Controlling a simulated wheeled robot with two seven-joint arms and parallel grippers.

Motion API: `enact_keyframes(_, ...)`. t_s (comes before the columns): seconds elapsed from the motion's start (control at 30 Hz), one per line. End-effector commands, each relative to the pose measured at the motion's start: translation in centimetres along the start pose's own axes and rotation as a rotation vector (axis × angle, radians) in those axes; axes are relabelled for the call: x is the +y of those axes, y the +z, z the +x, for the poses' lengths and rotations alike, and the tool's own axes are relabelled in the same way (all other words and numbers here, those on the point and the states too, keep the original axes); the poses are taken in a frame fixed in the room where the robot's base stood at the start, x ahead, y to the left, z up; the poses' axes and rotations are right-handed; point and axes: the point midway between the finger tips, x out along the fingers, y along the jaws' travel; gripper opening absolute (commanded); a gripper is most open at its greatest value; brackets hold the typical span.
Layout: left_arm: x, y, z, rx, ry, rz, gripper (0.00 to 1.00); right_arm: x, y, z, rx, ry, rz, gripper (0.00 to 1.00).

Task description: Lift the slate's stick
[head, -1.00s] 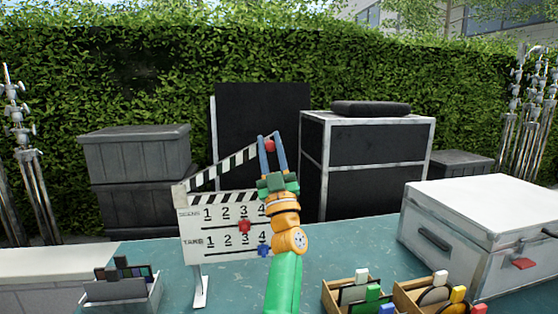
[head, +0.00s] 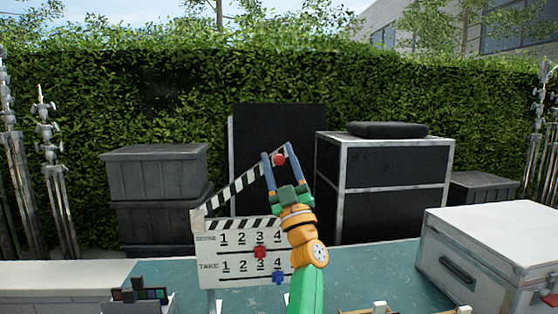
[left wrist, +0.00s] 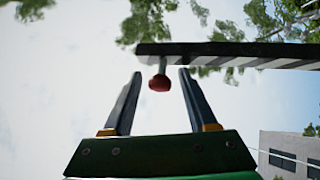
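The slate (head: 232,268) is a white clapperboard with number rows and red and blue markers, standing on the table. Its black-and-white striped stick (head: 236,189) is tilted up to the right from the hinge at the left, with a clear gap above the board. A red knob (head: 279,159) sits near the stick's free end; it also shows in the left wrist view (left wrist: 159,83), below the dark stick (left wrist: 230,50). My left gripper (head: 278,152) is open, one blue finger on each side of the knob, with gaps visible in the wrist view. My right gripper is out of view.
The teal table (head: 378,270) carries a white case (head: 490,255) at right and a small holder with color chips (head: 140,296) at front left. Dark crates (head: 155,172), a black-panelled case (head: 385,185) and metal stands stand behind, before a hedge.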

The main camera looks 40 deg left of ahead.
Motion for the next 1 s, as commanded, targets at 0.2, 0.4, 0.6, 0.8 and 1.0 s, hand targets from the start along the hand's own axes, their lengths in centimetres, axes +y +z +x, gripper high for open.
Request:
enact_keyframes(0.2, 0.0, 0.0, 0.0, 0.0, 0.0, 0.0, 0.61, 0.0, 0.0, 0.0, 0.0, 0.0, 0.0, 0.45)
enact_keyframes(0.4, -0.2, 0.4, -2.6, -0.001, 0.0, -0.002, 0.61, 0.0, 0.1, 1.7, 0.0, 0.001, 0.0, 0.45)
enact_keyframes(0.6, -0.2, 0.4, -6.5, -0.001, 0.0, -0.001, 0.61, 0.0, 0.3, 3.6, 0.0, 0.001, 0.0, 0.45)
enact_keyframes(0.8, 0.0, 0.1, -7.2, 0.0, 0.0, 0.001, 0.61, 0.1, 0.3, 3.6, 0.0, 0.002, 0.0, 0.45)
enact_keyframes(1.0, 0.0, 0.0, -7.1, 0.0, 0.0, 0.001, 0.61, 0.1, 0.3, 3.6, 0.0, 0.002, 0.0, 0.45)
